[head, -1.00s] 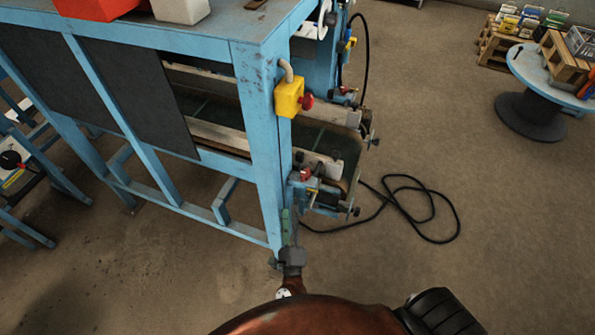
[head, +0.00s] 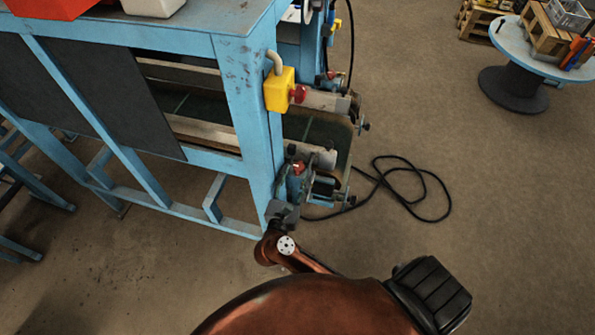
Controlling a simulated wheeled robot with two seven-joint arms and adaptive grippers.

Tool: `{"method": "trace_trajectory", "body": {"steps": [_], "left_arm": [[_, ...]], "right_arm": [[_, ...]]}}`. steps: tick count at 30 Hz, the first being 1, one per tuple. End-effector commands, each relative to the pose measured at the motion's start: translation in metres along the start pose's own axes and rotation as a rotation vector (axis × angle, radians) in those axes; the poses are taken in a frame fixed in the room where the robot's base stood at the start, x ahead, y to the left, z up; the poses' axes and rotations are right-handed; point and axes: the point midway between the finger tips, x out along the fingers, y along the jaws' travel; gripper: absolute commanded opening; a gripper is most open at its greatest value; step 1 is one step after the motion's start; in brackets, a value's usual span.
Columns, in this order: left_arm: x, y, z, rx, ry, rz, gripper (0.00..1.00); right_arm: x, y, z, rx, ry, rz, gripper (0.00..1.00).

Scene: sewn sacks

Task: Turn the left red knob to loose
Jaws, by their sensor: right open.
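A small red knob (head: 299,167) sits on top of a blue bracket at the near corner of the blue machine (head: 255,110). Another small red knob (head: 331,75) shows farther back on the machine's other side. I cannot tell at which angle either knob is set. My right gripper (head: 282,206) is just below and left of the near knob, close to the machine's corner leg. It is open, small in the picture, and its fingertips are hard to make out against the bracket. I see no contact with the knob. My left gripper is out of view.
A yellow box with a red button (head: 280,90) juts from the corner post above the near knob. A black cable (head: 425,215) lies looped on the floor to the right. A round table (head: 520,50) stands at the back right, with open floor between.

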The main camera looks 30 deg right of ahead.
Motion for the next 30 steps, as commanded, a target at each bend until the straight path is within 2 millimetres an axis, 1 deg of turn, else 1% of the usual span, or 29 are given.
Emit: {"method": "trace_trajectory", "body": {"steps": [1,4,13,30], "left_arm": [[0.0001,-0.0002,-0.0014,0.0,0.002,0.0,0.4],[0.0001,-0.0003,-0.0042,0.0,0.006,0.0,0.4],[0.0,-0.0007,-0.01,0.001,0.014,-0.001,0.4],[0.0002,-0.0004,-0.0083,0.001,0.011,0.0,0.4]], "right_arm": [[0.0053,-0.0001,0.0003,-0.001,-0.002,0.0,0.44],[0.0118,-0.0006,0.0003,-0.001,-0.001,-0.001,0.44],[0.0141,-0.0015,0.0001,-0.001,0.0,-0.003,0.44],[0.0138,-0.0015,-0.0001,-0.001,0.0,-0.003,0.05]]}}
